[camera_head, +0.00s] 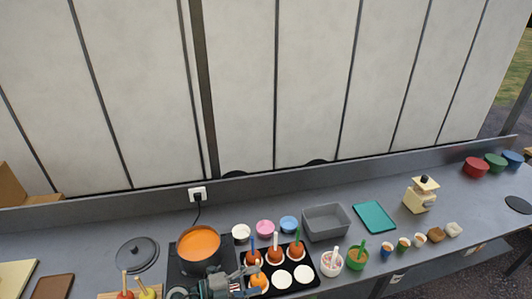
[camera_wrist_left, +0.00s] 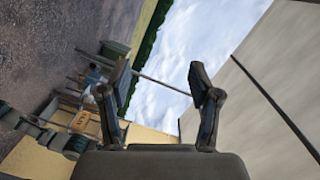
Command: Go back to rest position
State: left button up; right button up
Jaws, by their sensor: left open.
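My left gripper (camera_head: 246,281) is low in the head view, in front of the pot (camera_head: 199,247) of orange liquid and by the left end of the black tray (camera_head: 315,280). In the left wrist view my left gripper (camera_wrist_left: 160,85) has its two fingers spread apart with nothing between them. Behind them are sky, gravel and a pale wall panel. In the head view the gripper overlaps a dipped orange apple (camera_head: 260,283) on the tray; I cannot tell whether they touch. My right gripper is not in view.
The tray holds several dipped apples with coloured sticks and white discs. A grey bin (camera_head: 326,222), a teal board (camera_head: 375,217) and a green cup (camera_head: 357,257) stand to the right. Undipped apples (camera_head: 147,293) sit at the bottom left. The counter right of the teal board has free room.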

pick_arm(q)
jog(key=w+a+r+n+t+y, duration=0.1)
jog(key=a+r+n+t+y, duration=0.25)
jog(key=n+t, duration=0.4)
jog(key=w+a+r+n+t+y, duration=0.2)
jog(key=a+n+t+y, duration=0.15)
jog(key=n+t, duration=0.4)
jog(key=s+a+f+n+g+y, duration=0.3)
jog(key=a+f+n+y, duration=0.25)
jog(key=f, duration=0.25)
jog(key=s+a+f+n+g+y, duration=0.2)
jog(key=a+f+n+y, duration=0.3)
jog(key=a+f, duration=0.15)
jog(key=s+d+f+g+h, duration=0.1)
jog(key=s+f+g, duration=0.6)
jog(key=s, duration=0.4)
jog(key=s+d+f+g, duration=0.1)
jog(key=s+f+g, duration=0.4)
jog(key=s+f, duration=0.4)
jog(key=s+f+b, duration=0.2)
jog(key=f, duration=1.2)
jog(key=s+f+b, duration=0.1)
jog(key=s+f, duration=0.1)
jog(key=f, duration=1.2)
jog(key=s+a+f+g+b, duration=0.2)
jog(key=s+a+f+b, duration=0.1)
jog(key=s+f, duration=1.3)
notch_tip(320, 180, down, 2)
jog(key=shift+s, duration=0.25)
